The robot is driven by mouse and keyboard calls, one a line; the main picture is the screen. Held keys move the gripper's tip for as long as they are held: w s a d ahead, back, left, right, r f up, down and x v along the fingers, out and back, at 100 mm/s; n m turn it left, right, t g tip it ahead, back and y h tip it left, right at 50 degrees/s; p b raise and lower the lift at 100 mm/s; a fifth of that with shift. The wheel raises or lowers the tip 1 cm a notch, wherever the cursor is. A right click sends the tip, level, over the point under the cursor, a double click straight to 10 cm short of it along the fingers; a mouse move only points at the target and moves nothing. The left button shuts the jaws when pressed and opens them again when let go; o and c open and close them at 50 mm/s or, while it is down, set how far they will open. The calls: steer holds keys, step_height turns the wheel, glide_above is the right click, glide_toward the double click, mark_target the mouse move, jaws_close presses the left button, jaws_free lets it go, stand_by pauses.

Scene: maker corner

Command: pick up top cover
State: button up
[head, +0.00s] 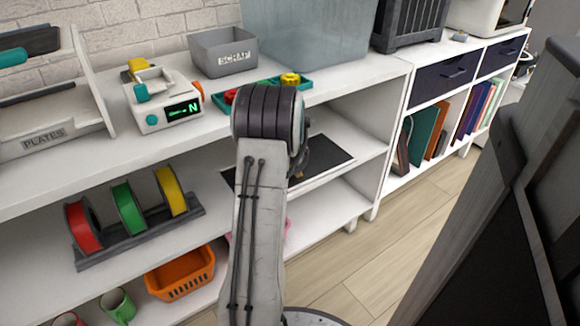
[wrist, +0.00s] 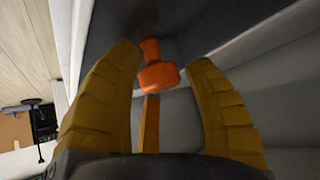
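In the wrist view, an orange piece (wrist: 160,70) with a wide round part and a narrower knob lies on a dark surface. It is the only loose piece between my fingers' line of sight and may be the top cover; I cannot tell for sure. My gripper (wrist: 164,60) is open, its two yellow fingers spread to either side of the piece, with gaps on both sides. In the head view my arm hides the piece and most of my gripper, which is by the dark mat (head: 328,152) on the middle shelf.
Above are a grey scrap bin (head: 225,53), a small white device (head: 160,105) and a teal tray (head: 224,97). Left on the middle shelf is a spool rack (head: 140,236). An orange basket (head: 181,273) stands below. The shelf's upright panel (head: 390,135) is right of the mat.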

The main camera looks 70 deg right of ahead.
jaws_close()
steer(key=shift+r, duration=0.15)
stand_by(0.4)
